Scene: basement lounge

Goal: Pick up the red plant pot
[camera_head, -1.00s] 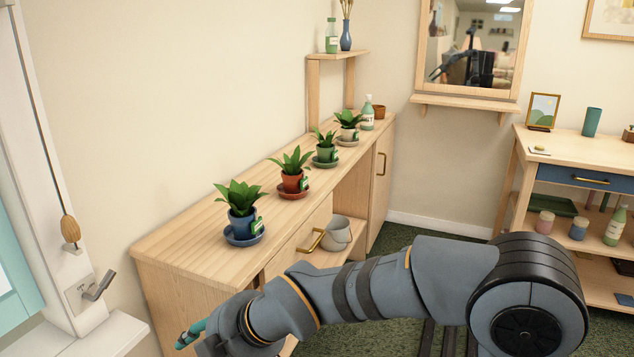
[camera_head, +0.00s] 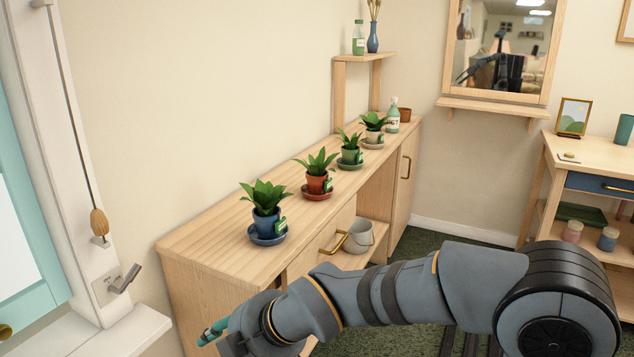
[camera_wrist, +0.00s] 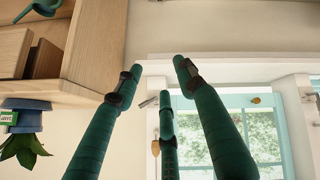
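The red plant pot (camera_head: 316,183) stands upright on a red saucer (camera_head: 323,196) on the long wooden cabinet, in the head view. It holds a leafy green plant (camera_head: 316,163) and has a small green tag on its right side. It is second in the row, behind the blue pot. My gripper (camera_head: 212,332) is low at the cabinet's near end, left of and well below the red pot. In the wrist view, my gripper's (camera_wrist: 160,75) teal fingers are spread with nothing between them. The red pot does not show in the wrist view.
A blue pot (camera_head: 266,224) stands nearest on the cabinet (camera_head: 205,244); it also shows at the wrist view's left edge (camera_wrist: 25,118). A green pot (camera_head: 351,156) and a pale pot (camera_head: 373,137) stand behind the red one. A window frame (camera_head: 75,150) is at left.

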